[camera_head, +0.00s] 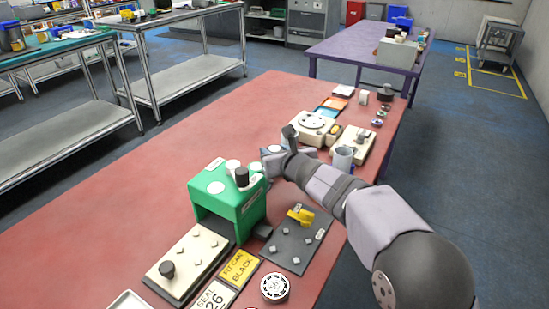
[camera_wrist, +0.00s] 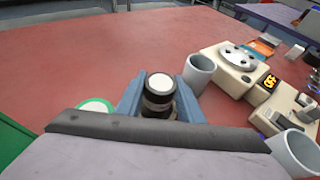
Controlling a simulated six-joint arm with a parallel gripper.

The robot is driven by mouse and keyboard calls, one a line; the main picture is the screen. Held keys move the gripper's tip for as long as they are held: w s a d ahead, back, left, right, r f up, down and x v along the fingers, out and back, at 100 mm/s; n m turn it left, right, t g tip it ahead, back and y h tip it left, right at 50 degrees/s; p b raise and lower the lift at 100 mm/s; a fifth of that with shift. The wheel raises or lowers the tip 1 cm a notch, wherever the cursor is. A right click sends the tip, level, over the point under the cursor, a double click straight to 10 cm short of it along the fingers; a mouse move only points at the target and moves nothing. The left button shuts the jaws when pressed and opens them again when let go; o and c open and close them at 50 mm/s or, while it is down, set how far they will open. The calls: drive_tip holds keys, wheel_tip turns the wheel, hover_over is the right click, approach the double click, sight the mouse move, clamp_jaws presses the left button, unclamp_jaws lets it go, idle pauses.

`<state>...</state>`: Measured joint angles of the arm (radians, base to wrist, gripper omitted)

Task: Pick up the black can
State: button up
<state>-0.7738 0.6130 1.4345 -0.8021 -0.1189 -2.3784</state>
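In the wrist view, a black can (camera_wrist: 160,88) with a white top stands between the two blue fingers of my gripper (camera_wrist: 160,98). The fingers lie close along both sides of it; I cannot tell whether they touch it. In the head view, my gripper (camera_head: 275,154) is low over the red table, just right of the green stand, and largely hides what is between its fingers. Another dark cylinder (camera_head: 242,177) shows on the green stand (camera_head: 225,205), and a small black one (camera_head: 167,269) on a cream board.
A grey cup (camera_wrist: 199,72) is close to the right finger. A blue-grey mug (camera_head: 343,158) and a cream device with a round dial (camera_head: 314,127) stand to the right of my gripper. A dark plate with a yellow part (camera_head: 300,216) is in front. The table's left side is clear.

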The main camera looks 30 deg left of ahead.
sight(274, 148)
drive_tip(key=c, duration=0.3)
wheel_tip(274, 148, up, 10)
drive_tip(key=p, duration=0.8)
drive_tip(key=shift+p, duration=0.3)
drive_tip(key=shift+w, duration=0.1)
